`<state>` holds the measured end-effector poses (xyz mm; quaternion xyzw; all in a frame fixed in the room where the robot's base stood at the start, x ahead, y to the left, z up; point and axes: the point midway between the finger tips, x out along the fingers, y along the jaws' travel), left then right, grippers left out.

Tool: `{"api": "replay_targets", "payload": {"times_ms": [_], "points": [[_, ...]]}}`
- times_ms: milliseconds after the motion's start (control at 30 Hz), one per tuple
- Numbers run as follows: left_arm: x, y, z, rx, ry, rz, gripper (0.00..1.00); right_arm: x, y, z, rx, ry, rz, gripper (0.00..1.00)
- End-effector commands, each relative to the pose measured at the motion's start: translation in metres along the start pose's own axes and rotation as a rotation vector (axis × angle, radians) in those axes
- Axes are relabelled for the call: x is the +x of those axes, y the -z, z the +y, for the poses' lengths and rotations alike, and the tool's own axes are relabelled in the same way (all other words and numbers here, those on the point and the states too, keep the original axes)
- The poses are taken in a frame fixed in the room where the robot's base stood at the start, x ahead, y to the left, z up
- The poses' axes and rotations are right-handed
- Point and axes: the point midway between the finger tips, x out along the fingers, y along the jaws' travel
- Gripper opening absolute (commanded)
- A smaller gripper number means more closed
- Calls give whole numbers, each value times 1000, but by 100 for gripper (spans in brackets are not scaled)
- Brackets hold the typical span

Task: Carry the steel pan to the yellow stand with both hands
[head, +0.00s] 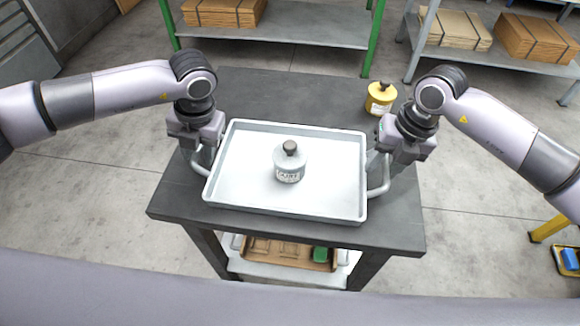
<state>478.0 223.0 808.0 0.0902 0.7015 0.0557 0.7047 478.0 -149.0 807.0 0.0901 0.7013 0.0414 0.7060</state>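The steel pan (235,170), a pale shallow tray with a raised rim and a bar handle at each short side, rests on the dark table (270,95). A grey canister (289,168) with a black knob stands upright in it, near the middle. My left gripper (203,158) points down at the left handle (197,166). My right gripper (381,160) points down at the right handle (382,178). The fingers are too small and partly hidden to tell whether they grip. Part of a yellow frame (549,230) shows at the right edge, possibly the yellow stand.
A yellow canister (380,98) stands on the table, behind the pan's right corner. A lower shelf (240,268) holds a brown tray and a green item. A blue item (571,259) sits at the right edge. Racks with cartons (225,12) stand behind.

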Motion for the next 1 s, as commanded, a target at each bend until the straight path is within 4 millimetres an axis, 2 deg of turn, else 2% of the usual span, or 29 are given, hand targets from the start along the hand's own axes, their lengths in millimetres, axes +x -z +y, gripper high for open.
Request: {"api": "replay_targets", "payload": {"times_ms": [33,67,100,167,667,1000], "points": [[0,0,0,0,0,0,39,0,0,0,0,0,0,40],[0,0,0,0,0,0,32,0,0,0,0,0,0,33],[0,0,0,0,0,0,19,0,0,0,0,0,0,20],[0,0,0,0,0,0,0,0,0,0,0,0,0,1],[-5,-1,1,-1,1,-3,0,-5,0,1,0,-2,-2,0],[-29,-1,6,-1,1,-3,0,-28,0,6,0,-1,-1,0]]}}
